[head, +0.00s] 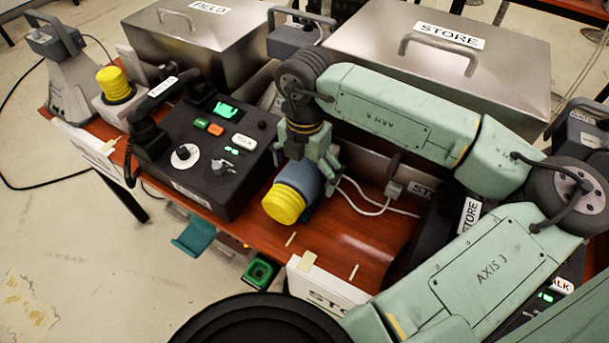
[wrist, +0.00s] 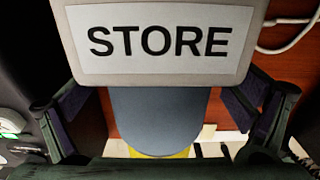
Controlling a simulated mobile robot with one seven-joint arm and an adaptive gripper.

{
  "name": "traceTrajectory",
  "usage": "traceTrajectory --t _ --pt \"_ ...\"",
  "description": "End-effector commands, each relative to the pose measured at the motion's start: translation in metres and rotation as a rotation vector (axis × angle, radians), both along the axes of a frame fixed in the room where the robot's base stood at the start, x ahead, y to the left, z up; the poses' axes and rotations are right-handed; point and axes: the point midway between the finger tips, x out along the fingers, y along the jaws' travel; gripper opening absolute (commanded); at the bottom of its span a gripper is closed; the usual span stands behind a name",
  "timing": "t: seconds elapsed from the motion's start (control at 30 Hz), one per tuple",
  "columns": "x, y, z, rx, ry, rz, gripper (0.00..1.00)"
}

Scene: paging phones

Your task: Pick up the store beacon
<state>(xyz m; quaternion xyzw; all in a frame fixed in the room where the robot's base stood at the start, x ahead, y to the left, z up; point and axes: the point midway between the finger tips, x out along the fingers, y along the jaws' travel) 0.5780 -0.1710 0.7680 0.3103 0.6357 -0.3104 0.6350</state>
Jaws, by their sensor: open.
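The store beacon (head: 298,187) lies on its side on the red-brown table in the head view, its ribbed yellow cap toward the front and its blue-grey body behind. In the wrist view its light base with a STORE label fills the top, with the blue-grey body (wrist: 155,122) below and a sliver of yellow at the bottom. My gripper (head: 311,160) is open, pointing down right over the body. In the wrist view its two fingers stand on either side of the body, seemingly with gaps. Whether either finger touches it cannot be told.
A black phone console (head: 212,150) with a handset stands close to the left. Another yellow-capped beacon (head: 115,84) stands upright at far left. Metal FIELD (head: 190,40) and STORE (head: 440,70) boxes are behind. White cables (head: 365,205) lie just right; bare table is in front.

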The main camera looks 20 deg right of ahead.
Motion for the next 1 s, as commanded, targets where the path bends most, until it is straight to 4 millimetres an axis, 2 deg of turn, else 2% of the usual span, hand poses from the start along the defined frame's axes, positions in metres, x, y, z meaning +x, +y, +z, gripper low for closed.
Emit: traceTrajectory --t 0.27,1.0 --pt "0.0003 0.0001 -0.0027 0.000 -0.001 0.001 0.96" --pt "0.0005 0.0004 -0.0025 0.001 -0.001 0.001 0.47"
